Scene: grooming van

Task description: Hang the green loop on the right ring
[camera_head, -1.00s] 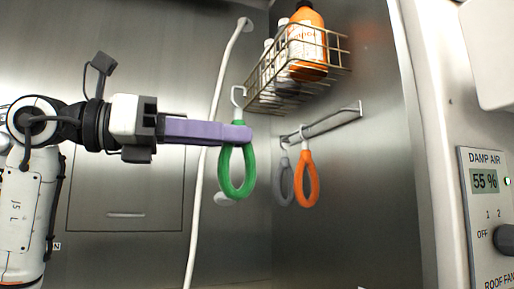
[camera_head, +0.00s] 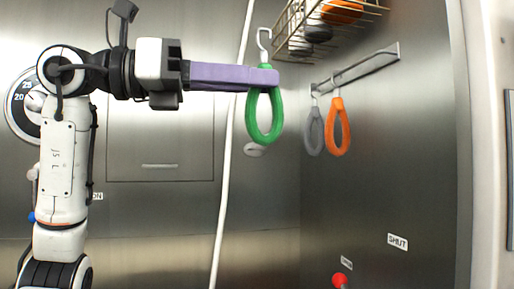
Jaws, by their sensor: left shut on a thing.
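The green loop (camera_head: 251,118) hangs upright below a pale hook (camera_head: 263,38) in the head view. My left gripper (camera_head: 262,77), with long purple fingers, is shut on the top of the loop, level from the left. The loop is in the air, left of a metal wall rail (camera_head: 377,61). A grey loop (camera_head: 314,133) and an orange loop (camera_head: 346,128) hang from that rail by their own hooks. I cannot make out a separate right ring. My right gripper is out of view.
A wire basket (camera_head: 362,10) with bottles is above the rail, cut by the top edge. A white hose (camera_head: 226,180) runs down behind the green loop. A red knob (camera_head: 339,280) and a SHUT label (camera_head: 397,242) are low on the right wall. A dial (camera_head: 17,112) is at left.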

